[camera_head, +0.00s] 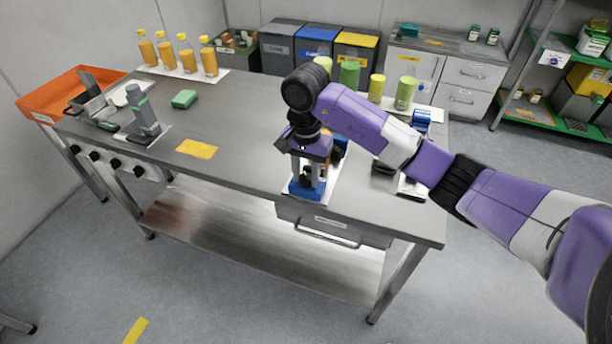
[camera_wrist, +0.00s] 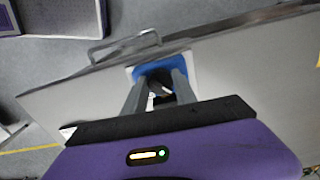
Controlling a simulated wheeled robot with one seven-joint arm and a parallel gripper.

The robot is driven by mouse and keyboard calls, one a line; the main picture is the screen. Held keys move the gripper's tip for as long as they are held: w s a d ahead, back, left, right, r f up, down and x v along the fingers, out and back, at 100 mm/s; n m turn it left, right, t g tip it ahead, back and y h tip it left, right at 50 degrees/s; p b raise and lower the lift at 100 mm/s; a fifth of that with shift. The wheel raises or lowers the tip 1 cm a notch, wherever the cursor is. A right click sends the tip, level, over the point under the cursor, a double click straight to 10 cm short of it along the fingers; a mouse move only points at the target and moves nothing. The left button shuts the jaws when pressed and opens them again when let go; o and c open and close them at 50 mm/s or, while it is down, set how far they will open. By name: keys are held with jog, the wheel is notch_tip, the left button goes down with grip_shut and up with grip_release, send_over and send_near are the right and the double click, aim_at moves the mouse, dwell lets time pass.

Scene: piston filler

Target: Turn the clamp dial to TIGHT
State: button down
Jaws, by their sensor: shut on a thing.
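My gripper (camera_head: 308,172) points down over the blue base (camera_head: 298,188) of a small device at the table's front edge. In the wrist view, my gripper (camera_wrist: 160,76) has its two grey fingers on either side of a small dark part, apparently the clamp dial (camera_wrist: 157,86). The fingers are shut on it. The blue base (camera_wrist: 161,64) shows beyond the fingertips. My gripper and wrist hide most of the device in the head view. The dial's marks and its setting cannot be read.
A drawer with a handle (camera_head: 326,236) hangs under the table edge below the device. Green cylinders (camera_head: 406,92) stand behind my arm. A yellow card (camera_head: 197,149) and a grey device (camera_head: 145,115) are to the left.

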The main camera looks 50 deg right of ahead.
jog(key=shift+d+f+m+b, duration=0.15)
jog(key=shift+m+b, duration=0.15)
jog(key=shift+b, duration=0.25)
jog(key=m+b, duration=0.2)
jog(key=b, duration=0.1)
jog(key=shift+m, duration=0.3)
jog(key=m+b, duration=0.3)
jog(key=m, duration=0.2)
jog(key=shift+w, duration=0.1)
jog(key=m+b, duration=0.3)
jog(key=m, duration=0.2)
jog(key=shift+w, duration=0.1)
jog(key=shift+m+b, duration=0.9)
jog(key=shift+m, duration=1.1)
jog(key=shift+r, duration=0.2)
jog(key=c, duration=1)
grip_release()
